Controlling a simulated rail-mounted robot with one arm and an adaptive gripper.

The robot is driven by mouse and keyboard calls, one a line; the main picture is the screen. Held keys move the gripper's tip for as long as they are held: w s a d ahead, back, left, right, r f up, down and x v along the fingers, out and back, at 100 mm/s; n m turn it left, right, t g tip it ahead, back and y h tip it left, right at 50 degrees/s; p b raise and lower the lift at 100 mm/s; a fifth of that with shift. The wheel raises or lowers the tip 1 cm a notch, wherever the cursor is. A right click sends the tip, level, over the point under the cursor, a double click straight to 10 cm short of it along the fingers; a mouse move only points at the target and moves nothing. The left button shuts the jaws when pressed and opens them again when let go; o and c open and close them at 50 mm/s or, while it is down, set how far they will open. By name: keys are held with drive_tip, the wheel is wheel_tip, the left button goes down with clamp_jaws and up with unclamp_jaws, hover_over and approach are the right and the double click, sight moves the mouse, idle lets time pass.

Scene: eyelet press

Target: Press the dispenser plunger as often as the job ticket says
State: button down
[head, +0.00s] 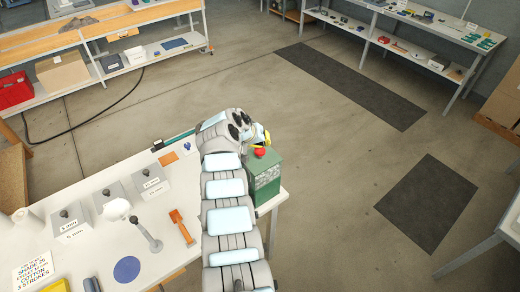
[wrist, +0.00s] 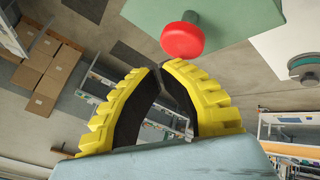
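The dispenser is a green box (head: 264,178) with a clear window at the table's right end. Its red plunger knob (head: 260,152) stands on top. In the wrist view the red knob (wrist: 182,38) sticks out on a stem from the green top (wrist: 235,18). My gripper (wrist: 160,67) has yellow fingers with black pads, their tips together and nothing between them. The tips are close to the knob, with a small gap in the picture. In the head view my gripper (head: 264,138) is just behind the knob, partly hidden by my wrist. The job ticket (head: 36,270) lies front left; its last line reads "3 STROKES".
Shelves (head: 120,45) stand behind. The floor right of the dispenser is clear, with dark mats (head: 428,205).

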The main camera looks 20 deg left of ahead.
sight(263, 149)
drive_tip(key=shift+r+p, duration=0.9)
drive_tip(key=shift+r, duration=1.55)
idle(0.5)
drive_tip(key=shift+r+b, duration=0.5)
drive_tip(key=shift+r, duration=1.4)
wheel_tip(263, 149, down, 8)
drive_tip(key=shift+r+b, duration=0.2)
drive_tip(key=shift+b, duration=1)
drive_tip(key=shift+f+b, duration=0.3)
drive_tip(key=shift+f, duration=0.3)
